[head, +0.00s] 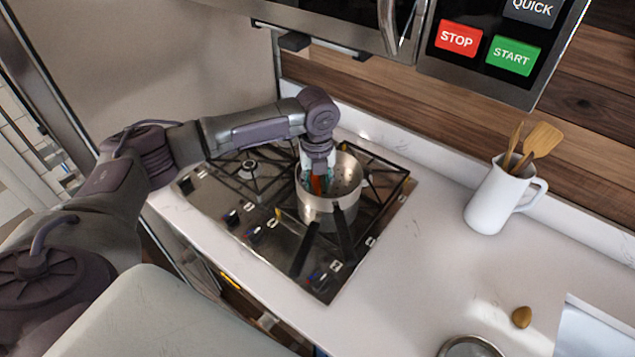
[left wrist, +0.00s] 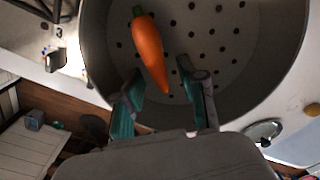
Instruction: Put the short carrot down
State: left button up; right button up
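The short carrot (left wrist: 148,45) is orange and tapered. It is inside a grey metal pot (head: 318,214) with a perforated inner surface, standing on the stove. In the head view only a bit of the carrot's orange (head: 317,185) shows at the gripper. My left gripper (left wrist: 161,72) reaches down into the pot from above. Its teal-padded fingers are apart, with a visible gap on both sides of the carrot's narrow end. The carrot's wide end points away from the gripper. I cannot tell whether the carrot touches the pot's bottom. My right gripper is not in view.
The black gas stove (head: 272,232) has grates around the pot. A white jug (head: 490,203) with wooden utensils stands to the right. A small brown object (head: 521,317) and a round metal rim (head: 470,347) are at the lower right. The counter between is clear. A microwave (head: 480,45) hangs above.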

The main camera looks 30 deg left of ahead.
aim_at(317, 188)
pick_arm(q)
jog(key=shift+r, duration=0.1)
notch_tip(317, 188, up, 7)
jog(key=b, duration=0.2)
jog(key=shift+b, duration=0.35)
jog(key=shift+r, duration=0.3)
jog(key=shift+s+f, duration=0.1)
